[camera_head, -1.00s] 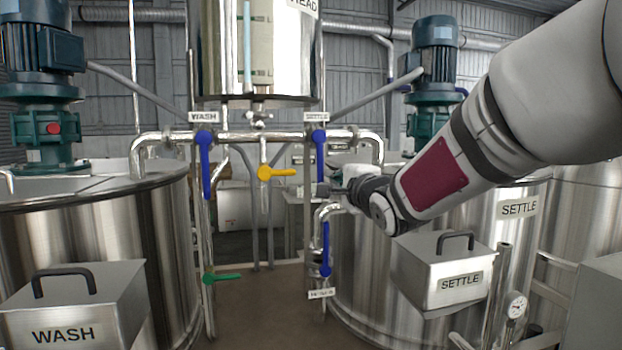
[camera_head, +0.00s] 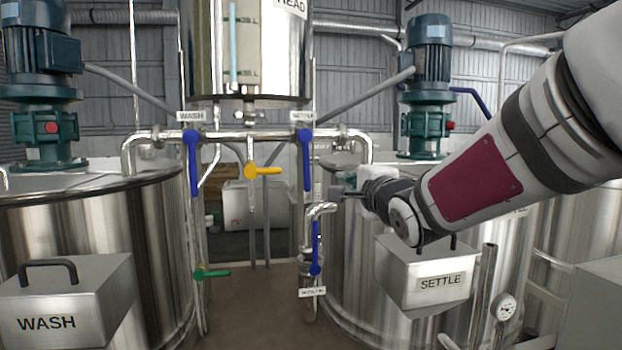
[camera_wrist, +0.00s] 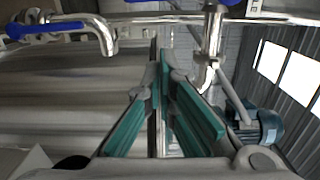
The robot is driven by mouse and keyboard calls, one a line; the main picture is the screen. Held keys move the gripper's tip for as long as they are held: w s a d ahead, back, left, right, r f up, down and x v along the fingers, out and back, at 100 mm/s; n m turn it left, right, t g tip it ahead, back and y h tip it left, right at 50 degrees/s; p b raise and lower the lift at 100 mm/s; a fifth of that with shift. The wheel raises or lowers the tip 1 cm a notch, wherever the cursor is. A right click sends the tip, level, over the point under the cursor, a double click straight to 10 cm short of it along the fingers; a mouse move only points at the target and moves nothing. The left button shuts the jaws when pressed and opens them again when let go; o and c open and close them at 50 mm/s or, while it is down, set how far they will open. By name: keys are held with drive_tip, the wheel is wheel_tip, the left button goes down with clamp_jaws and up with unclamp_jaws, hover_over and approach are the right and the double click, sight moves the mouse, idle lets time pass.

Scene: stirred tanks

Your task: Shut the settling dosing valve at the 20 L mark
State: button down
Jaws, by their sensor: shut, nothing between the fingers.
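The SETTLE dosing valve has a blue lever (camera_head: 306,160) under its SETTLE tag (camera_head: 302,116). The lever hangs straight down, across the horizontal pipe. The head tank (camera_head: 290,60) above carries a sight tube (camera_head: 232,45) with pale blue in it; its marks are too small to read. My gripper (camera_head: 338,192) is to the right of the lever's lower end, apart from it in the picture. In the wrist view my gripper (camera_wrist: 160,75) shows its teal-padded fingers brought together at the tips, empty. A blue lever (camera_wrist: 45,29) shows at upper left there.
The WASH valve's blue lever (camera_head: 193,160) hangs down at left. A yellow lever (camera_head: 263,171) and a green lever (camera_head: 212,272) lie level. Another blue lever (camera_head: 316,250) stands upright below. The WASH tank (camera_head: 90,225) and SETTLE tank (camera_head: 350,260) flank a clear floor gap.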

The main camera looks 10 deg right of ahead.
sight(306, 165)
drive_tip(key=s, duration=0.5)
drive_tip(key=w+a+b, duration=0.3)
drive_tip(key=w+b, duration=0.4)
drive_tip(key=w, duration=0.4)
drive_tip(key=shift+a+n+b, duration=0.2)
drive_tip(key=shift+n+b, duration=0.1)
drive_tip(key=shift+n, duration=0.1)
idle(0.5)
drive_tip(key=shift+w+a+f+b, duration=0.1)
drive_tip(key=shift+b, duration=0.2)
